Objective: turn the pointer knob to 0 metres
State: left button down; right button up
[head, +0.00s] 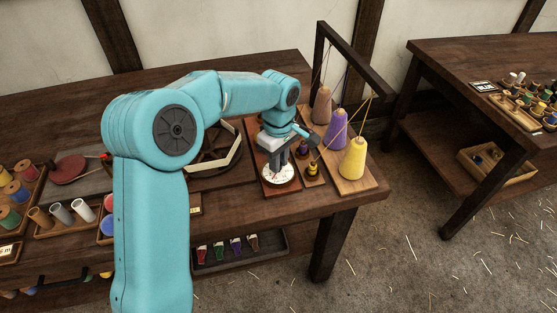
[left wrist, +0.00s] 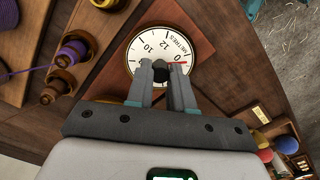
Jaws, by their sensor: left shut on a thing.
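A round white dial (head: 288,181) with a brass rim sits on a reddish wooden board near the table's front edge. In the left wrist view the dial face (left wrist: 150,45) shows the word METRES and the numbers 10, 12 and 0. The small dark knob (left wrist: 160,70) is at its centre, partly hidden by my fingers. My left gripper (head: 277,164) points down over the dial and is shut on the knob. My right gripper is not in view.
Yellow (head: 353,160) and purple (head: 335,132) thread cones stand on a board right of the dial, under a dark frame. Small spools (head: 312,170) stand close beside the gripper. A dark round reel (head: 215,150) lies to the left. Another table (head: 450,60) stands at the right.

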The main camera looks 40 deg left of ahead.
pick_arm(q)
jog(key=shift+w+a+r+n, duration=0.1)
jog(key=shift+r+n, duration=0.05)
jog(key=shift+n, duration=1.05)
jog(key=c, duration=1)
grip_release()
notch_tip(320, 180, up, 16)
jog(key=p, duration=0.2)
jog(key=shift+s, duration=0.25)
